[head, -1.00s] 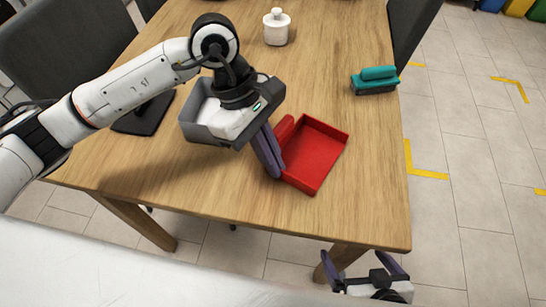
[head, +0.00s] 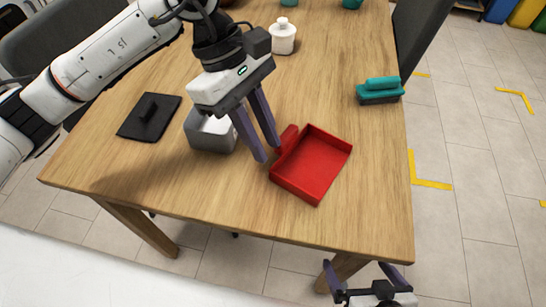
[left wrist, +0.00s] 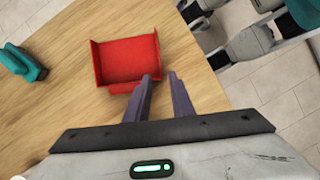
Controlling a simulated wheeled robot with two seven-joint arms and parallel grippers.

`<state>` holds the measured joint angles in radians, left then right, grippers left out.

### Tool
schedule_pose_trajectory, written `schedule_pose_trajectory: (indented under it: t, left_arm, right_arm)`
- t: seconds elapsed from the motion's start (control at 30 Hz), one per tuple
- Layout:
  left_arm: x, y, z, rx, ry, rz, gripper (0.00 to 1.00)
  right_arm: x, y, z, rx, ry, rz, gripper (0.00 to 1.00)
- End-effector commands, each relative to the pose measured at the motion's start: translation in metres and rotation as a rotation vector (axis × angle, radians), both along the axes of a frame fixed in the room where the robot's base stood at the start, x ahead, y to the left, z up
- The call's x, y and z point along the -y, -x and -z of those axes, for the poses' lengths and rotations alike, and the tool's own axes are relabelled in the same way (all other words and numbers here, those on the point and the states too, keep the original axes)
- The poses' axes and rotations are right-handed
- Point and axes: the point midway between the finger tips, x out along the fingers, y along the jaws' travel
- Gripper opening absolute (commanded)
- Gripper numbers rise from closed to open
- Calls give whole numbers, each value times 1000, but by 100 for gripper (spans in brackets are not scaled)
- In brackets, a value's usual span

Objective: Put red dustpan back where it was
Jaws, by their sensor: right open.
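The red dustpan (head: 318,167) lies flat on the wooden table near its front edge, with its short handle (head: 289,138) toward the upper left. It also shows in the left wrist view (left wrist: 128,60), beyond my fingers. My left gripper (head: 269,151) is over the table just left of the dustpan's handle. Its two purple fingers are apart with nothing between them, and the left wrist view (left wrist: 160,76) shows this gap too. My right gripper (head: 361,268) is open and empty, low at the table's front right corner.
A grey open box (head: 209,138) stands left of my left gripper, with a black lid-like plate (head: 149,117) beside it. A teal brush (head: 380,91) sits at the right edge. A white jar (head: 283,38) stands farther back. The table's front right is clear.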

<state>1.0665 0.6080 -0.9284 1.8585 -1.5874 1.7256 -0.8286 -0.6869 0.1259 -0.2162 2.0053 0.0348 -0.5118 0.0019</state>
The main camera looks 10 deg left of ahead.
Motion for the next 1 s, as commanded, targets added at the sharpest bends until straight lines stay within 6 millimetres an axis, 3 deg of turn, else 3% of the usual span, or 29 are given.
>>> schedule_pose_trajectory:
  t: [0.1, 0.23, 0.87, 1.0]
  left_arm:
    - [-8, -4, -21, 3, 1, -1, 21]
    - [-13, -5, -35, 0, 0, 0, 21]
    - [-16, -6, -42, -1, 1, 0, 21]
    - [-16, -6, -62, 0, 1, 0, 21]
  right_arm:
    - [0, 0, 0, 0, 0, 0, 100]
    - [0, 0, 0, -1, 0, 0, 100]
    - [0, 0, -1, -2, 0, 0, 100]
    - [0, 1, -18, -5, -1, 2, 100]
